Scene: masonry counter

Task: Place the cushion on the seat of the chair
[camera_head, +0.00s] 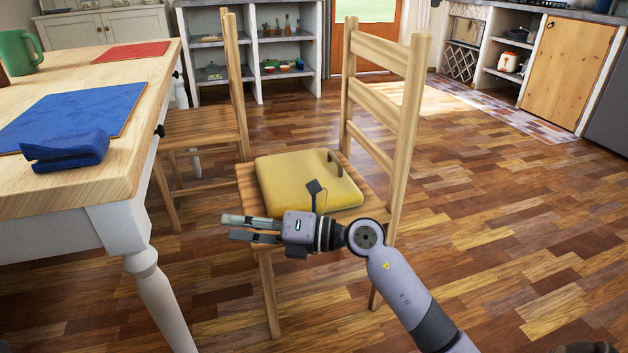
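A yellow cushion (292,178) with a dark loop at its far right edge lies flat on the seat of the wooden chair (247,186). It covers most of the seat and sits against the backrest side. My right gripper (232,228) is over the chair's front edge, just in front of the cushion, pointing left. It partly hides the cushion's near edge, and I see nothing held in it. My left gripper is out of view.
A table (60,195) at left bears a blue mat (85,108), a folded blue cloth (65,150), a red mat (131,52) and a green mug (18,52). A second chair (205,122) stands behind. The wooden floor (500,230) at right is clear.

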